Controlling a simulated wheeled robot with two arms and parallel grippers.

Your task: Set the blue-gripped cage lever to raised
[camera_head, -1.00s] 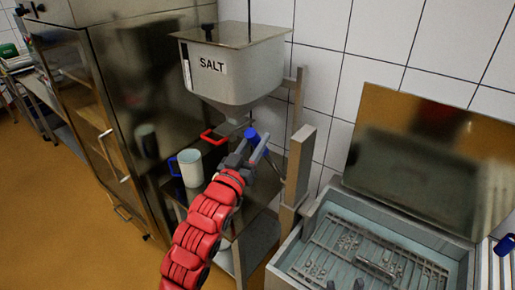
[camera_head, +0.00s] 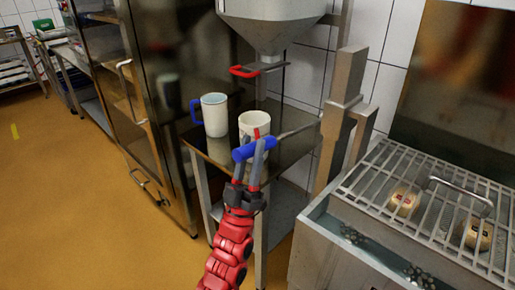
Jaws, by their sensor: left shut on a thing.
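The blue grip (camera_head: 255,148) of the cage lever is between the fingers of my left gripper (camera_head: 254,160), which is shut on it. A grey lever arm (camera_head: 296,131) runs from the grip to the right, towards the steel post (camera_head: 341,120) beside the brine tank. The lever lies low, with its grip end towards me. The cage grille (camera_head: 425,205) stands at about the top of the brine tank (camera_head: 330,222), with pale cheeses (camera_head: 404,202) showing through its bars. My right gripper is not in view.
A white mug with a blue handle (camera_head: 214,117) and a second pale mug (camera_head: 253,122) stand on the steel table (camera_head: 210,147) behind my gripper. The salt hopper (camera_head: 270,22) with its red handle (camera_head: 244,71) hangs above.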

